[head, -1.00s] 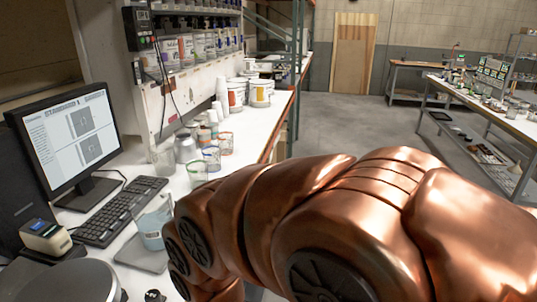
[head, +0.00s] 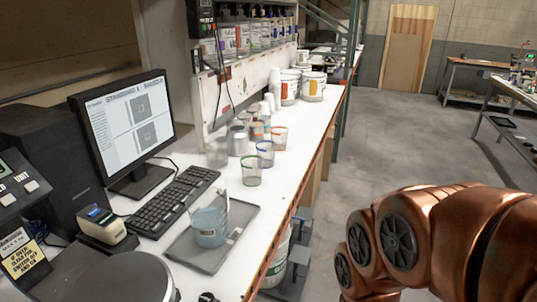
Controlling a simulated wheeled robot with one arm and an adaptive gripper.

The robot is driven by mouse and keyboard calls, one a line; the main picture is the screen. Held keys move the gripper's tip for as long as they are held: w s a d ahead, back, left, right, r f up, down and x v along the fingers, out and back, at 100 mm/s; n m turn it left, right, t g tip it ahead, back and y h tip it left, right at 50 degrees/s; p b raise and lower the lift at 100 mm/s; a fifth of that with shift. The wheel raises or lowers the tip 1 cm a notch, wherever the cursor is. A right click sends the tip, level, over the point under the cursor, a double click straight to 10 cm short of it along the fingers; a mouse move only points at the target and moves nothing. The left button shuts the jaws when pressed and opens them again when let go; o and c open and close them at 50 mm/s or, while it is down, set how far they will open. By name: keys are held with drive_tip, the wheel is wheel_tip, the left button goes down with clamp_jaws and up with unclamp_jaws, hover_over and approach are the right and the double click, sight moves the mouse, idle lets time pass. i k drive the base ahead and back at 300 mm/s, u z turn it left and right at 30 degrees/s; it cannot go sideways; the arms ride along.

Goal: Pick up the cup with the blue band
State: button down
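The cup with the blue band (head: 265,155) is a clear cup with a blue rim, standing upright on the white bench. A similar cup with a green rim (head: 247,171) stands in front of it to the left, and one with a red-orange rim (head: 279,139) stands behind it to the right. My copper-coloured arm fills the lower right, off the bench edge. My gripper is out of the picture, so its state is hidden.
A beaker of pale blue liquid (head: 209,224) stands on a grey tray (head: 187,254) at the front. A keyboard (head: 170,201) and monitor (head: 124,122) are to the left. White buckets (head: 313,88) stand farther back. Bench right of the cups is clear.

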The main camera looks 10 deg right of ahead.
sight(266, 154)
drive_tip(key=z, duration=1.6)
drive_tip(key=i, duration=2.45)
drive_tip(key=u, duration=3.65)
drive_tip(key=i, duration=0.3)
drive_tip(key=u, duration=0.1)
